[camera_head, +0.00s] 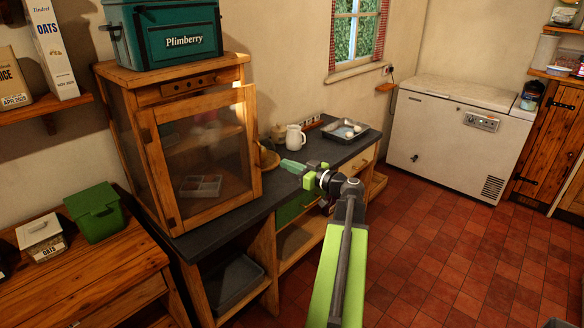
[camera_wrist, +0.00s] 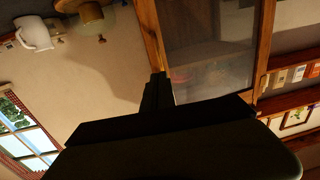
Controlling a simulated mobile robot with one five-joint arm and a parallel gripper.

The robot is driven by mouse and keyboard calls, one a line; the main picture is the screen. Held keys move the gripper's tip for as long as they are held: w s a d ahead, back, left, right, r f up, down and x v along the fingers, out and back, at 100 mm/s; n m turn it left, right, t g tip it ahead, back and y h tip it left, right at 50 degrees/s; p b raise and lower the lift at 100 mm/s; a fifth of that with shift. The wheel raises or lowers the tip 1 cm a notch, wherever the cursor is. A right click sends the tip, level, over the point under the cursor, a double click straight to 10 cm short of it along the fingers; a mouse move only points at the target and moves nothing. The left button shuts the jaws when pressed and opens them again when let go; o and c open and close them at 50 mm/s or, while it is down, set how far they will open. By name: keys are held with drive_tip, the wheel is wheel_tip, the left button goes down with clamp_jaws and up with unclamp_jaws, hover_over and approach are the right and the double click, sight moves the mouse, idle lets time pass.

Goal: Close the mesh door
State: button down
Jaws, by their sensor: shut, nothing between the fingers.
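The mesh door (camera_head: 256,140) is a wooden frame with a see-through panel, on the front of a wooden cabinet (camera_head: 170,70). Its hinges show on the left, and its free right edge stands out from the cabinet, so it is ajar. My gripper (camera_head: 292,166) is just to the right of that free edge, over the dark worktop. In the wrist view my dark, shut gripper (camera_wrist: 157,92) points at the door's frame (camera_wrist: 152,35), with the mesh (camera_wrist: 210,45) to its right. I cannot tell whether the fingertips touch the frame.
A green Plimberry box (camera_head: 165,30) stands on the cabinet. A white jug (camera_head: 295,137) and a grey tray (camera_head: 340,132) sit on the worktop (camera_head: 230,218) behind my gripper. A white chest freezer (camera_head: 455,130) stands at the back.

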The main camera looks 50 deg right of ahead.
approach(256, 149)
drive_tip(key=w, duration=0.2)
drive_tip(key=w+a, duration=0.1)
drive_tip(key=shift+w+a+f, duration=0.1)
drive_tip(key=shift+f, duration=0.25)
drive_tip(key=shift+n+y, duration=0.6)
drive_tip(key=shift+y, duration=0.3)
drive_tip(key=w, duration=0.1)
drive_tip(key=w+d, duration=0.1)
drive_tip(key=w, duration=0.2)
drive_tip(key=shift+w+d, duration=0.25)
drive_tip(key=shift+d, duration=0.05)
drive_tip(key=shift+w+r+y, duration=0.15)
drive_tip(key=shift+w+y, duration=0.05)
drive_tip(key=shift+y, duration=0.1)
drive_tip(key=s+d, duration=0.2)
drive_tip(key=s, duration=1.2)
drive_tip(key=shift+s, duration=0.2)
